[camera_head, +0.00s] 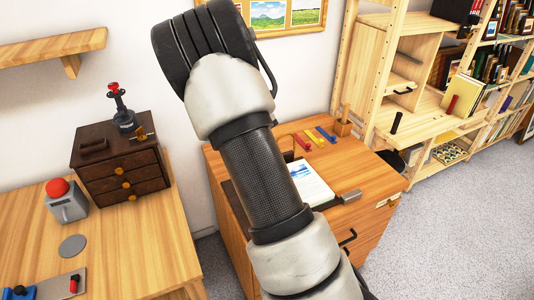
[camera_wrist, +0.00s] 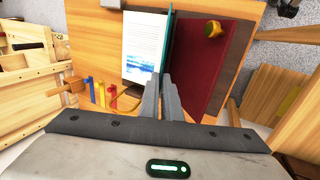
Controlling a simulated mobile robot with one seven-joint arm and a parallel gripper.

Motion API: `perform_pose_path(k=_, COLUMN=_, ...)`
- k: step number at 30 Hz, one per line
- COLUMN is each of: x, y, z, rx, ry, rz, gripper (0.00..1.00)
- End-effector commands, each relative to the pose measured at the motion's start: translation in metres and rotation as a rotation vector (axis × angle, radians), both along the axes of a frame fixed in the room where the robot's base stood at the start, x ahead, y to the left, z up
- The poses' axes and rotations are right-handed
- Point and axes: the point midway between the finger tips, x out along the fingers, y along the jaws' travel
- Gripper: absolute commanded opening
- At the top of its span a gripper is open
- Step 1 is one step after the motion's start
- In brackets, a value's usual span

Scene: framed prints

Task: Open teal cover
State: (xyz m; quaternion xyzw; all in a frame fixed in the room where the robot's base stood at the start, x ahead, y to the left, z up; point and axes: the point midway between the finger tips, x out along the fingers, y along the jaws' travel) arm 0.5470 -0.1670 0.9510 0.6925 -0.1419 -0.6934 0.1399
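In the wrist view, the teal cover (camera_wrist: 167,42) stands raised, seen almost edge-on as a narrow strip beside a white printed page (camera_wrist: 145,45). My gripper (camera_wrist: 162,80) has its two grey fingers close together at the near end of the teal strip. The strip runs down between the fingertips, and they look closed on it. In the head view, the page (camera_head: 312,183) lies on the wooden desk, partly behind my arm. The teal cover and my gripper are hidden there.
A dark red panel (camera_wrist: 207,75) lies right of the cover, with a gold knob (camera_wrist: 213,29) over it. Coloured bars (camera_head: 314,138) and a wooden block (camera_head: 343,127) are at the desk's back. A dark drawer box (camera_head: 118,165) stands on the left table.

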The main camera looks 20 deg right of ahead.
Motion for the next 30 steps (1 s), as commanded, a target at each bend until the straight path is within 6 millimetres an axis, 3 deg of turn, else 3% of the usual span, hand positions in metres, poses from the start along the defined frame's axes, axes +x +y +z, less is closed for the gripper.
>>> perform_pose_path(k=11, x=0.001, y=-0.007, z=0.003, rx=-0.005, ry=-0.003, rz=0.000, gripper=0.00)
perform_pose_path(k=15, x=0.001, y=-0.007, z=0.003, rx=-0.004, ry=-0.003, rz=0.000, gripper=0.23)
perform_pose_path(k=25, x=0.000, y=-0.005, z=0.004, rx=-0.002, ry=-0.002, rz=0.000, gripper=0.23)
perform_pose_path(k=30, x=0.001, y=0.004, z=0.024, rx=-0.001, ry=-0.005, rz=0.000, gripper=0.23)
